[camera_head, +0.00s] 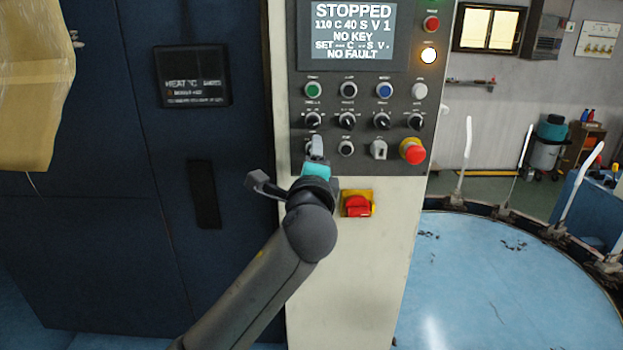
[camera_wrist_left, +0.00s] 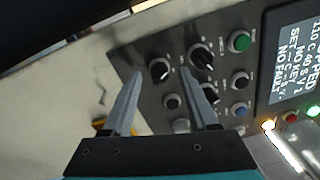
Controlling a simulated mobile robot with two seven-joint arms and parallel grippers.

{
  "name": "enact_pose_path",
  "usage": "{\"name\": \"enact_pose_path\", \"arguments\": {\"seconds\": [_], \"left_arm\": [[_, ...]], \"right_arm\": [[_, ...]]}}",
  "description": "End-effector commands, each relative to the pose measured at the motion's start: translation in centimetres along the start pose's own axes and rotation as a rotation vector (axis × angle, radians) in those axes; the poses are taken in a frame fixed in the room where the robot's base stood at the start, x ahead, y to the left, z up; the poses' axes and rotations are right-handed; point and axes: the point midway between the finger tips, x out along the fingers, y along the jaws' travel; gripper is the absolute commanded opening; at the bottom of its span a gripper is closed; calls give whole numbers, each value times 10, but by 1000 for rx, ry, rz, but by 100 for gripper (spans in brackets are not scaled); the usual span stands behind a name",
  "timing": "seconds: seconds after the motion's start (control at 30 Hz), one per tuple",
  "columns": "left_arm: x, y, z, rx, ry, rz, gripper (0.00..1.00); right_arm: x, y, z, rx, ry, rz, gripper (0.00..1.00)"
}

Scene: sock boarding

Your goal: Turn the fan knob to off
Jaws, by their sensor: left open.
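The control panel (camera_head: 362,75) carries a row of black knobs (camera_head: 348,120) and, below it, a lower row of controls. The labels are too small to read, so I cannot tell by text which is the fan knob. My left gripper (camera_head: 316,148) is open in front of the panel's lower left corner. In the left wrist view a black knob with a pale pointer (camera_wrist_left: 160,70) shows between the fingertips of the left gripper (camera_wrist_left: 161,74). I cannot tell whether the fingers touch it. In the head view the gripper mostly hides this knob. My right gripper is not in view.
A red emergency button (camera_head: 413,151) and a white key switch (camera_head: 379,149) sit right of the gripper. A red switch on a yellow plate (camera_head: 357,204) is below. The display (camera_head: 347,30) reads STOPPED. A round blue table (camera_head: 480,280) stands at the right.

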Motion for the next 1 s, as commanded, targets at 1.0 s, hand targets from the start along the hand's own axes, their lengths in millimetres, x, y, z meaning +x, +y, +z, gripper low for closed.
{"name": "enact_pose_path", "arguments": {"seconds": [1.0], "left_arm": [[-143,1,-1,-1,1,2,60]], "right_arm": [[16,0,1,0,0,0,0]]}}
